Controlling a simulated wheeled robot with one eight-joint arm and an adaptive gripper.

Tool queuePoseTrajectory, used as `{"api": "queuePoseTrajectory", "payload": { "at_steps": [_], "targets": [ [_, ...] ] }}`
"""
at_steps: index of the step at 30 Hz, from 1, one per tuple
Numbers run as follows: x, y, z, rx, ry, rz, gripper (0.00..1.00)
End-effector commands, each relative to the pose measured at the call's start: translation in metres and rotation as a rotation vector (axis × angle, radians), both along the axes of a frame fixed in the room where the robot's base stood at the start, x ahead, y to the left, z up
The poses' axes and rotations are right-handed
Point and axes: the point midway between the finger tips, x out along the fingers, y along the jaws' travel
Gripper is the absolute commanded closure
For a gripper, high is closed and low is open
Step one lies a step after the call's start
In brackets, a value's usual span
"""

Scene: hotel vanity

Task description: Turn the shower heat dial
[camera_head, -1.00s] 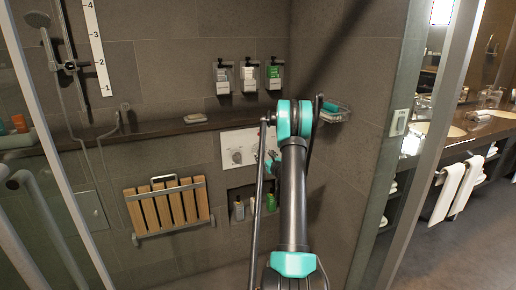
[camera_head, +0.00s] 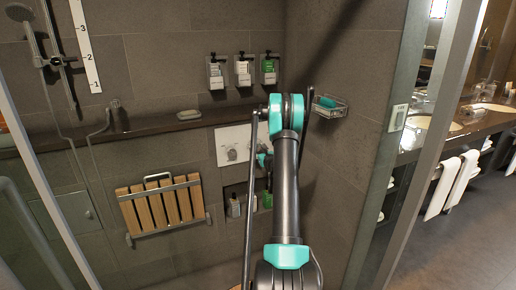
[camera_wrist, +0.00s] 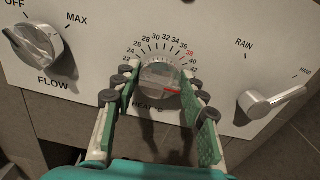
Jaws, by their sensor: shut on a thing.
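The heat dial (camera_wrist: 158,77) is a round silver knob in the middle of the white control panel (camera_wrist: 90,95) in the wrist view. A red pointer on it points right, below the printed 42. My gripper (camera_wrist: 161,80) has one finger on each side of the dial and is shut on it. The "HEAT" label below is partly covered by the fingers. In the head view the panel (camera_head: 232,143) is on the back wall, and my arm hides the dial.
The flow knob (camera_wrist: 38,45) is left of the dial and the rain/hand lever (camera_wrist: 268,101) right of it. A niche with bottles (camera_head: 235,206) lies below the panel. A wooden fold-down seat (camera_head: 160,205) is left, a wire soap basket (camera_head: 329,106) right.

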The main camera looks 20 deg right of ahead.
Motion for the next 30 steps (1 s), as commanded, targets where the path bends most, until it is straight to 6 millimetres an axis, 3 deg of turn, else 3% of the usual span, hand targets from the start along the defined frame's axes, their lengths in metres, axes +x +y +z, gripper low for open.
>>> {"api": "queuePoseTrajectory", "payload": {
  "at_steps": [15,16,20,30],
  "targets": [
    [-0.0001,-0.0003,0.0003,-0.109,-0.005,0.0,0.87],
    [-0.0001,-0.0003,0.0003,-0.109,-0.005,0.0,0.56],
    [-0.0001,-0.0002,0.0003,-0.109,-0.005,0.0,0.4],
    [-0.002,-0.0002,0.0002,-0.108,-0.005,0.0,0.37]
  ]
}}
